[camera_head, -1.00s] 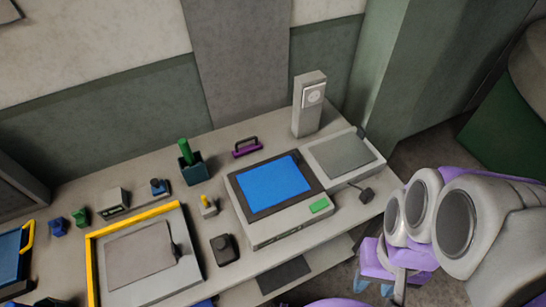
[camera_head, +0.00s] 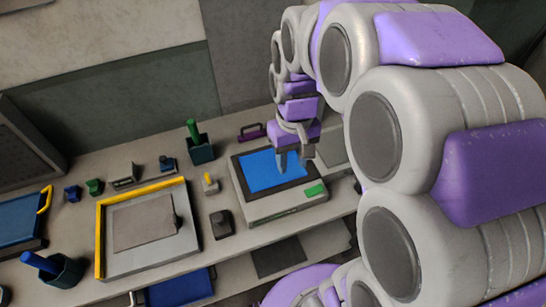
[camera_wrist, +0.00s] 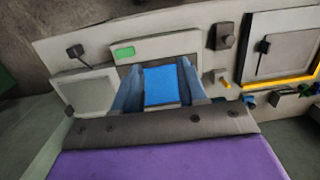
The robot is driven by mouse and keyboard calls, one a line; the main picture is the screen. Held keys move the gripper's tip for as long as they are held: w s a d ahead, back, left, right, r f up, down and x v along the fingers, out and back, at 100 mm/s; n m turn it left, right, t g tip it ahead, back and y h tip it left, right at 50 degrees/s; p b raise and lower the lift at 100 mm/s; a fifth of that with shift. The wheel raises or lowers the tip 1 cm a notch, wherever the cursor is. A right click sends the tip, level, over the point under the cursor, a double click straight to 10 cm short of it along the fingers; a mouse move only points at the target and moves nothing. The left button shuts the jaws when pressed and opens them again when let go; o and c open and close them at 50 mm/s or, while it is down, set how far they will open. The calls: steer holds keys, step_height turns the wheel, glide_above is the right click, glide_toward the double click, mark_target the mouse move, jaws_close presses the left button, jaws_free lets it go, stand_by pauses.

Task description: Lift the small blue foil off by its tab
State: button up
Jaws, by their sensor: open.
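The small blue foil (camera_head: 258,171) lies flat on the dark-framed top of a grey press unit (camera_head: 286,207) with a green button. My gripper (camera_head: 294,162) hangs over the right part of the foil, pointing down, and covers some of it. In the wrist view the foil (camera_wrist: 161,86) shows between the two spread fingers of my gripper (camera_wrist: 158,70). The fingers are open with nothing between them. I cannot make out the tab, nor tell how high the fingertips are above the foil.
A yellow-edged tray with a grey sheet (camera_head: 143,222) lies left of the unit. A black knob (camera_head: 221,223) and a small yellow-topped piece (camera_head: 209,184) stand between them. A green-handled holder (camera_head: 199,147) and a purple handle (camera_head: 251,132) are behind. A grey plate (camera_wrist: 87,94) adjoins the unit.

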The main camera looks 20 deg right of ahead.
steer(key=w+d+f+p, duration=0.1)
steer(key=w+d+f, duration=0.1)
steer(key=w+d, duration=0.35)
steer(key=w+d+f+t, duration=0.1)
steer(key=w+d+f, duration=0.15)
steer(key=w, duration=0.65)
steer(key=w+d+f+p, duration=0.1)
steer(key=w+d+f, duration=0.1)
steer(key=w+d, duration=0.4)
steer(key=f, duration=0.3)
steer(key=a+f+b, duration=0.1)
steer(key=f, duration=0.3)
steer(key=w+f, duration=0.1)
steer(key=f, duration=0.3)
steer(key=shift+a+f+b, duration=0.2)
steer(key=shift+b, duration=0.2)
steer(key=shift+a+f, duration=0.25)
steer(key=shift+f, duration=0.15)
steer(key=f, duration=0.2)
steer(key=a+f+b, duration=0.1)
steer(key=f, duration=0.1)
steer(key=shift+w+f, duration=0.1)
steer(key=shift+d+f, duration=0.15)
steer(key=shift+f, duration=0.1)
steer(key=shift+d, duration=0.4)
steer(key=shift+c, duration=0.4)
steer(key=shift+a, duration=0.45)
jaws_close()
steer(key=shift+d, duration=0.25)
